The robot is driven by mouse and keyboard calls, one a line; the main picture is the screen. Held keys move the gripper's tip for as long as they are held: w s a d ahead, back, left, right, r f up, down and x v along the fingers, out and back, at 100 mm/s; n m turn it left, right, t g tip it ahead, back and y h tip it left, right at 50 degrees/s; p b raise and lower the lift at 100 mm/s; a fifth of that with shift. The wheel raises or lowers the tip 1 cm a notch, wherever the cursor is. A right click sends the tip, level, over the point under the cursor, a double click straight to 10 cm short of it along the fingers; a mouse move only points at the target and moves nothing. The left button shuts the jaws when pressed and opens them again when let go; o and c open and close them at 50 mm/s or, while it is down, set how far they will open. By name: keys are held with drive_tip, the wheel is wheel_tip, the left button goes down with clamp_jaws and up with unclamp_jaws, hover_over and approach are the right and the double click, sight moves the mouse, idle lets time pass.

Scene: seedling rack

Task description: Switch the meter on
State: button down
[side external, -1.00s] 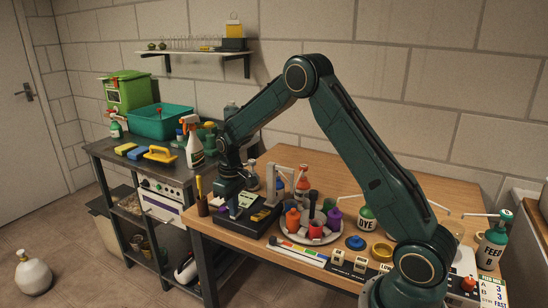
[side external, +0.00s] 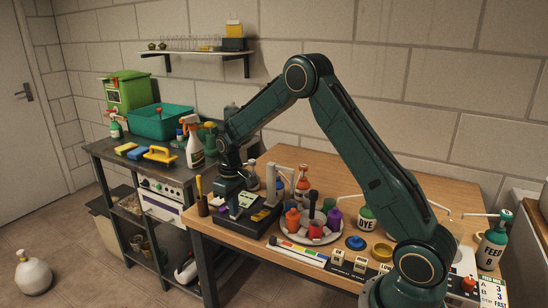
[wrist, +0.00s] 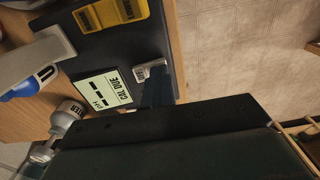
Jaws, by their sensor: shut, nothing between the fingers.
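The meter (side external: 262,216) is a black box at the left end of the wooden bench. In the wrist view its pale screen (wrist: 103,92) shows "pH", dashes and "CAL DUE". A small light, labelled piece (wrist: 149,70), perhaps the switch, sits at the edge of the meter beside the screen. My gripper (wrist: 158,90) is shut and empty, its dark tip right by this piece; I cannot tell if they touch. In the side view my gripper (side external: 226,190) is at the meter's left end, its tips hard to make out.
A grey upright arm (side external: 281,180) stands on the meter. Right of it is a round tray (side external: 310,240) with coloured bottles. A pen cup (side external: 203,206) stands close left of my gripper. In the wrist view, yellow labelled holders (wrist: 110,12) and a grey bottle (wrist: 68,114) are near.

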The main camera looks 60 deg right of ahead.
drive_tip(key=shift+s+f, duration=0.15)
drive_tip(key=shift+f, duration=0.1)
idle(0.4)
drive_tip(key=shift+r, duration=3.6)
drive_tip(key=s+a+r+t, duration=0.1)
drive_tip(key=s+a+r, duration=0.3)
drive_tip(key=s+r, duration=0.35)
drive_tip(key=s+a+r+t, duration=0.2)
drive_tip(key=s+a+r, duration=0.2)
drive_tip(key=s+r, duration=0.3)
drive_tip(key=s+a+r+t, duration=0.1)
drive_tip(key=s+a, duration=0.3)
drive_tip(key=s, duration=1.2)
drive_tip(key=shift+s+t, duration=0.2)
drive_tip(key=shift+t, duration=0.6)
